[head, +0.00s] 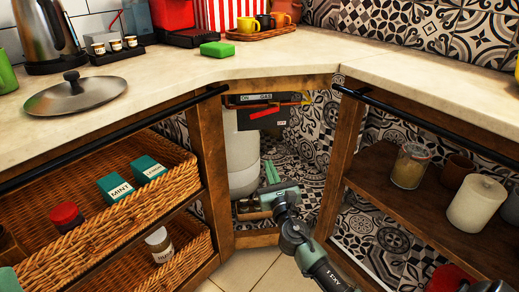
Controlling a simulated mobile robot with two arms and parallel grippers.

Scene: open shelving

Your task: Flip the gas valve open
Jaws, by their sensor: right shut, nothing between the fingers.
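The gas valve's red lever (264,113) shows in the corner cabinet opening, under the counter. It lies nearly level with a slight tilt. A label strip (257,99) above it reads ON and GAS, and a smaller dark label, apparently OFF, is to its right. My right gripper (270,172) is in front of the opening, below the lever and apart from it. Its green fingers point up and are shut with nothing between them.
A white cylinder (241,160) stands left in the opening. Wooden posts (213,150) frame it, with black rails (110,140) on both sides. Wicker baskets (90,205) are left. A shelf with a jar (410,167) and canister (477,205) is right. The counter (270,66) overhangs.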

